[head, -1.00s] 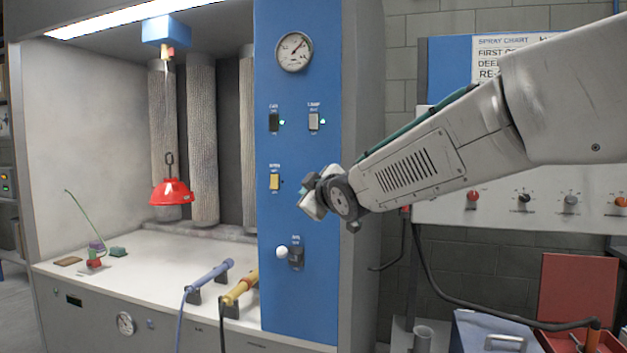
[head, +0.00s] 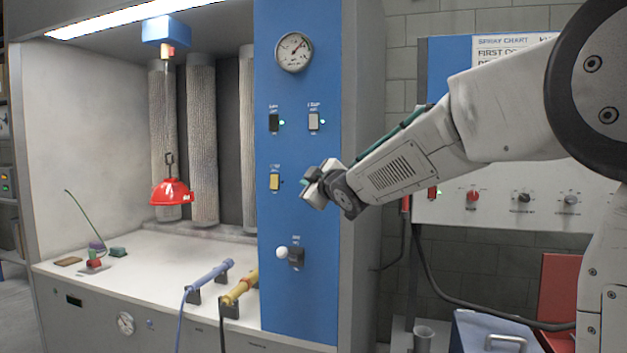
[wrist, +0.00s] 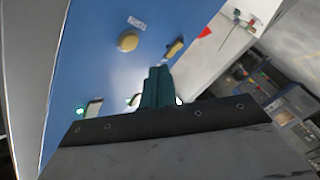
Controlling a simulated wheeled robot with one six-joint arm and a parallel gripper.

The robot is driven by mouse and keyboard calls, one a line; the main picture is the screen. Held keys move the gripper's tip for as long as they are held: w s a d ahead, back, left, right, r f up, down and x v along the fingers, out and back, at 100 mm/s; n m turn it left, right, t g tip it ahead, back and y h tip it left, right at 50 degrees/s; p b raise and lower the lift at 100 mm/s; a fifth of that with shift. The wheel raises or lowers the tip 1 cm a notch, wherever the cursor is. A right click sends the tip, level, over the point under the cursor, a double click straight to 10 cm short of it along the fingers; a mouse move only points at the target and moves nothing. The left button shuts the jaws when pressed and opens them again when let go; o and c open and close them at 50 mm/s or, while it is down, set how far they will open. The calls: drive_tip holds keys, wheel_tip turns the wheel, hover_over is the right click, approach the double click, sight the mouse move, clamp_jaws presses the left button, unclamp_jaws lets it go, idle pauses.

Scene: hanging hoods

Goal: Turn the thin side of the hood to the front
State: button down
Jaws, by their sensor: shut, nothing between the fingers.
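The red hood (head: 171,192) hangs from a dark hook under a blue box inside the booth, its dome up and rim down. A small light patch shows at its right rim. I cannot tell which way its thin side faces. My gripper (head: 310,188) is in front of the blue panel, to the right of the hood and well apart from it. In the wrist view my teal fingers (wrist: 157,88) are together with nothing between them. A small red patch shows beyond the panel there; I cannot tell if it is the hood.
The blue panel (head: 283,95) carries a gauge (head: 294,51), several switches and a white-knobbed lever (head: 284,253). A blue torch (head: 212,272) and a yellow torch (head: 240,288) lie at the booth's front edge. Ribbed columns (head: 202,140) stand behind the hood. The booth floor's middle is clear.

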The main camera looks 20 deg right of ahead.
drive_tip(key=shift+w+d, duration=0.55)
drive_tip(key=shift+w, duration=0.15)
drive_tip(key=shift+w+d, duration=0.5)
drive_tip(key=shift+w, duration=0.2)
drive_tip(key=shift+w+d, duration=0.1)
idle(1.0)
drive_tip(key=shift+w+d, duration=0.15)
drive_tip(key=shift+w, duration=0.1)
